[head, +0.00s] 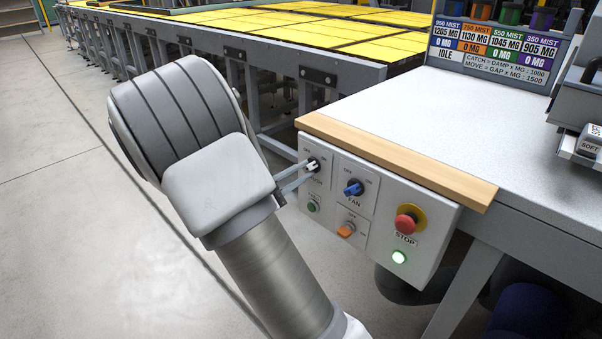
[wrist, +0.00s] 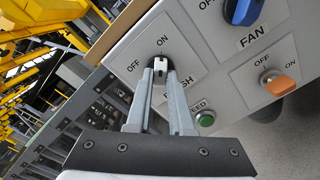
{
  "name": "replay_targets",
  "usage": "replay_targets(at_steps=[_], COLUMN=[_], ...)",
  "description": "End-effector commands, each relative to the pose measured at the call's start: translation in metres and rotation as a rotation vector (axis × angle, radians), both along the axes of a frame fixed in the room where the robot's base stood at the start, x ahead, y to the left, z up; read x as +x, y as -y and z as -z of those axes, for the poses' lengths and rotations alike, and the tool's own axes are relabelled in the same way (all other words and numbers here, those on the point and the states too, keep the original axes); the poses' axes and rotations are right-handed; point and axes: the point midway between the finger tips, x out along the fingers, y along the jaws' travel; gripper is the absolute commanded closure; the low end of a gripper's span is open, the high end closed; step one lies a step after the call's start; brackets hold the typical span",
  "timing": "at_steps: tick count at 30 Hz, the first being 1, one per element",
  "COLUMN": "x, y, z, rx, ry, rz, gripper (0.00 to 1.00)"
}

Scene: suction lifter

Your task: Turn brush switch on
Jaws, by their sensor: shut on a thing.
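The fingers partly hide the knob and the BRUSH label. I cannot tell clearly which mark the knob points to.
The panel also carries a blue FAN knob (head: 353,188), an orange switch (head: 346,230), a green button (head: 313,207), a red STOP button (head: 408,220) and a lit green lamp (head: 399,257). A wooden edge (head: 395,158) juts above it. Open floor lies left.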

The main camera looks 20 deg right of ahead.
Motion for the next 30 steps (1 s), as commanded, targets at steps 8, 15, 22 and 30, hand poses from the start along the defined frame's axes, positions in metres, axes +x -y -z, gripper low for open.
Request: replay_targets(at_steps=[8, 15, 22, 30], x=[0.0, 0.0, -0.002, -0.019], y=[-0.001, 0.0, -0.006, -0.057], z=[0.001, 0.0, 0.0, -0.002], rx=[0.002, 0.001, 0.001, 0.0], ry=[0.0, 0.0, -0.001, -0.003], rz=[-0.001, 0.0, -0.001, -0.007], gripper=[0.64, 0.5, 0.5, 0.5])
